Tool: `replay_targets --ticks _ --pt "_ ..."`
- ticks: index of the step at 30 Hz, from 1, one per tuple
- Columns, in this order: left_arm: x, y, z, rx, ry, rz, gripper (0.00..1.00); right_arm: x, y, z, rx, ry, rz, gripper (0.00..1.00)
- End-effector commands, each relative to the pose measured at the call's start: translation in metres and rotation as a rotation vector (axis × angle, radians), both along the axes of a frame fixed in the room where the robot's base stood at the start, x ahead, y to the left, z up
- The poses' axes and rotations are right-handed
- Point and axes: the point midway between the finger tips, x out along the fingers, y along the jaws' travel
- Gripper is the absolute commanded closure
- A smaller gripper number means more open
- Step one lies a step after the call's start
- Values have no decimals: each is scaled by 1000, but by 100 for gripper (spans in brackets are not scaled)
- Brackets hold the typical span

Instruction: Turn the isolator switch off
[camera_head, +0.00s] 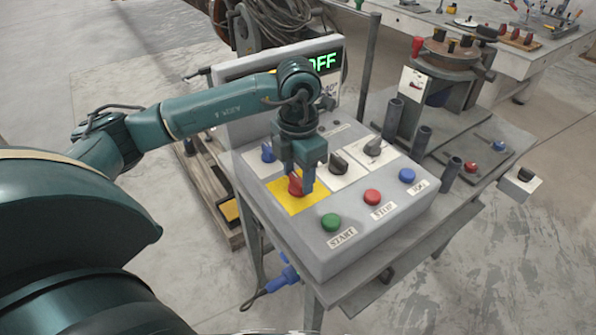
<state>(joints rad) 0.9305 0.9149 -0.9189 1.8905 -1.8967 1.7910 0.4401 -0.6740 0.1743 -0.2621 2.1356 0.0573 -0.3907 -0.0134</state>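The isolator switch appears to be the red rotary knob (295,184) on a yellow plate (312,203) on the grey control box (330,262). My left gripper (303,186) points down right at the red knob, with its fingers around or just beside it. The fingers partly hide the knob, so I cannot tell whether they touch it or how far apart they are. The display (322,62) at the back of the box reads "OFF" in green, with its left part hidden by my arm. My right gripper is not in view.
Close to my gripper are a blue knob (268,153), a black knob (338,163) and a grey knob (374,146). Green (331,222), red (372,197) and blue (407,175) buttons line the front. Dark upright posts (421,146) stand to the right.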

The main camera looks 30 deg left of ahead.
Motion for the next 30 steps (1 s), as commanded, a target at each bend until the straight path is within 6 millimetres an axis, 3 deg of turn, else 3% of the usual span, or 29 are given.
replay_targets --ticks 6,17,30 --pt "0 0 0 0 0 -2 34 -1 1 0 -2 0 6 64" --pt "0 0 8 0 -2 -3 34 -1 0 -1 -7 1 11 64" --pt "1 0 101 0 -4 -3 34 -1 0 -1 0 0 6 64"
